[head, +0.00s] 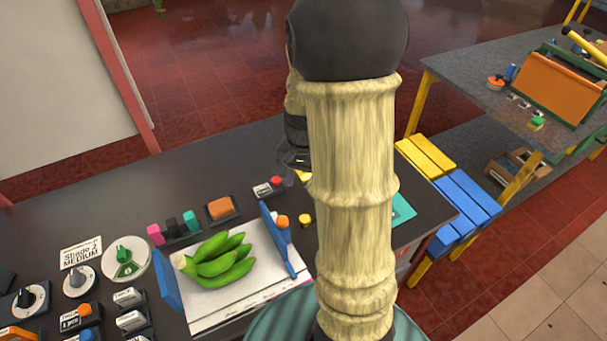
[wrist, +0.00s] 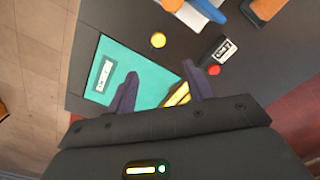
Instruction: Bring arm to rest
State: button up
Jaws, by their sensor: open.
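My arm rises through the middle of the head view, its pale ribbed link covering part of the table. My gripper (wrist: 160,92) shows in the wrist view with its two dark fingers apart and nothing between them. It is above the dark table (head: 110,190), over a teal mat (wrist: 112,60) with a small label. In the head view my gripper is partly hidden behind my arm, near the table's far edge. A yellow striped piece (wrist: 178,95) lies beside the mat, partly hidden by a finger.
Green bananas (head: 217,260) lie on a white tray (head: 205,306) between blue side plates. Knobs and labelled blocks (head: 130,296) crowd the left. A yellow and blue slatted bench (head: 465,195) and another table (head: 480,75) with an orange toolbox (head: 562,88) stand at right.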

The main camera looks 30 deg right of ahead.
jog(key=shift+r, duration=0.8)
jog(key=s+a+n+t, duration=0.2)
jog(key=s+a+n, duration=0.3)
jog(key=a+n, duration=0.4)
jog(key=shift+s+a+r+n+t, duration=0.2)
jog(key=shift+a+r+n+t, duration=0.15)
jog(key=shift+a, duration=0.9)
